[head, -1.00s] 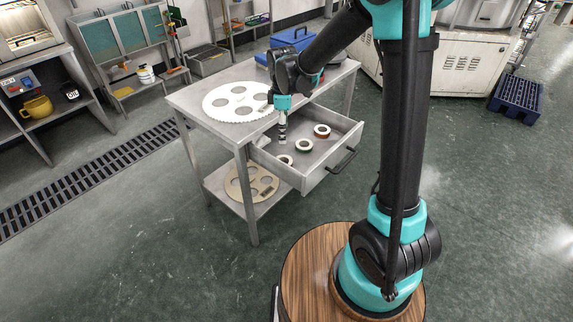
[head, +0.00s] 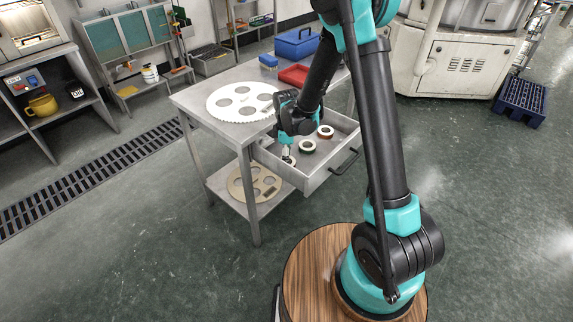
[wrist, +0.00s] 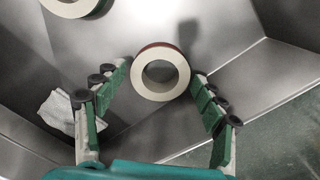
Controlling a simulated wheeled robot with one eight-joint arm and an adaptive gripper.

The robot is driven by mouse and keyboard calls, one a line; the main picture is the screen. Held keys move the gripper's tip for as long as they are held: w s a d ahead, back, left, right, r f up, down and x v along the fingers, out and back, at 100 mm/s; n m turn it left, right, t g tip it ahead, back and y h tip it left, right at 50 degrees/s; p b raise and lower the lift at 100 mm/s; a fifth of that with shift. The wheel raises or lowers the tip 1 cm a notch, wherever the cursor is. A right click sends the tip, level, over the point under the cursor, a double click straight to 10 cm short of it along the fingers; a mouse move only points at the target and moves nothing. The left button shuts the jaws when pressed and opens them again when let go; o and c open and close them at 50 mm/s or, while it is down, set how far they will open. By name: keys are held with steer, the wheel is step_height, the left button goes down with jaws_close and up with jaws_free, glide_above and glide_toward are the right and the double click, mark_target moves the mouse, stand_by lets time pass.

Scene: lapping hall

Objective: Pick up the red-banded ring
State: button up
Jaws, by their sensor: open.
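The red-banded ring (wrist: 162,73) lies in the open drawer, with a pale face and a dark red edge along its far side in the wrist view. My gripper (wrist: 163,82) is open, its two fingers on the left and right of this ring's near part. I cannot tell whether either finger touches it. In the head view, my gripper (head: 287,159) is low inside the drawer's near-left end and hides part of the ring there. A green-edged ring (wrist: 72,4) shows at the wrist view's top left, cut off by the frame.
Two rings (head: 325,131) (head: 307,146) lie farther right in the drawer (head: 318,178). A crumpled white cloth (wrist: 62,113) lies left of my fingers. The drawer walls are close. The table holds a white holed disc (head: 241,116), red tray (head: 294,75) and blue toolbox (head: 297,43).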

steer(key=shift+f, duration=0.5)
steer(key=shift+c, duration=0.6)
steer(key=c, duration=1)
steer(key=shift+r, duration=0.1)
